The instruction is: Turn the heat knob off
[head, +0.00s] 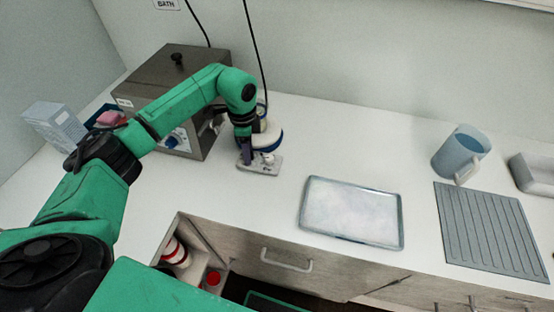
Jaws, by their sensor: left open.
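A small hot-plate-like device (262,167) stands on the white counter, with a pale grey base and a white, blue-banded vessel (268,138) on top. A small whitish knob (268,158) shows on its front; which way it points is too small to tell. My left gripper (246,157) has dark purple fingers pointing down at the device's front left, just left of that knob. It is open; I cannot tell whether it touches the device. My left arm and gripper hide part of the device. My right gripper is out of view.
A steel bath box (190,70) with a blue knob (171,141) stands left of the device, partly behind my arm. A metal tray (352,211), a blue jug (458,152) and a ribbed grey mat (490,230) lie to the right. An open drawer (192,225) is below the counter edge.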

